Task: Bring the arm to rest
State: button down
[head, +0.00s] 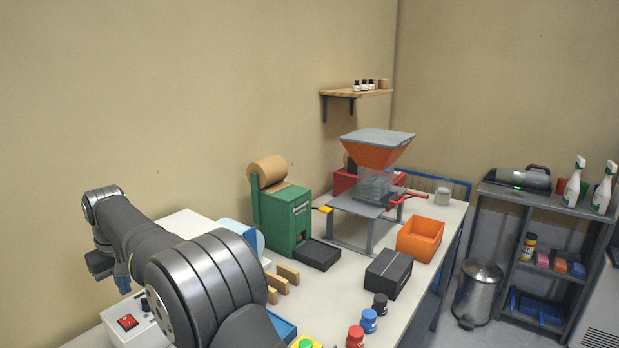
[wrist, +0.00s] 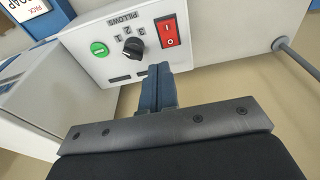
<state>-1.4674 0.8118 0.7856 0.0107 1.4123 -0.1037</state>
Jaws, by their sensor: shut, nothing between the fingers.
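My arm reaches across the left of the head view, with its wrist at the far left. My gripper (head: 122,284) points down there, above a white control box (head: 147,334) with a red switch. In the wrist view my gripper (wrist: 157,70) shows its blue fingers closed together with nothing between them. Behind the fingertips is the control box (wrist: 90,45) with a green button, a black knob and a red rocker switch. I cannot tell whether the fingertips touch the box.
On the table (head: 338,292) stand a green dispenser (head: 284,215), a hopper with an orange funnel (head: 375,151), an orange bin (head: 420,239) and a black box (head: 388,273). Small bottles (head: 368,320) stand near the front. A grey shelf (head: 530,198) and a bin (head: 478,292) are at right.

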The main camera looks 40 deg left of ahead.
jog(key=w+d+f, duration=0.4)
jog(key=w+d, duration=0.1)
jog(key=d, duration=0.2)
jog(key=w+d+f+h, duration=0.1)
jog(key=w+d+f, duration=0.4)
jog(key=d, duration=0.3)
jog(key=shift+w+f+h, duration=0.15)
jog(key=shift+w+h, duration=0.15)
jog(key=shift+w, duration=0.05)
jog(key=c, duration=1.1)
grip_release()
jog(key=o, duration=0.3)
jog(key=shift+w+d+r, duration=0.15)
jog(key=shift+w+r, duration=0.05)
jog(key=shift+w, duration=0.05)
jog(key=o, duration=0.8)
jog(key=w+d+r, duration=0.6)
jog(key=d, duration=0.1)
jog(key=shift+w+d+r, duration=0.15)
jog(key=shift+w+d, duration=0.05)
jog(key=shift+w, duration=0.2)
jog(key=w+d+r, duration=0.5)
jog(key=d+r, duration=0.2)
jog(key=d, duration=0.4)
notch_tip(320, 180, down, 10)
jog(key=shift+w+d, duration=0.15)
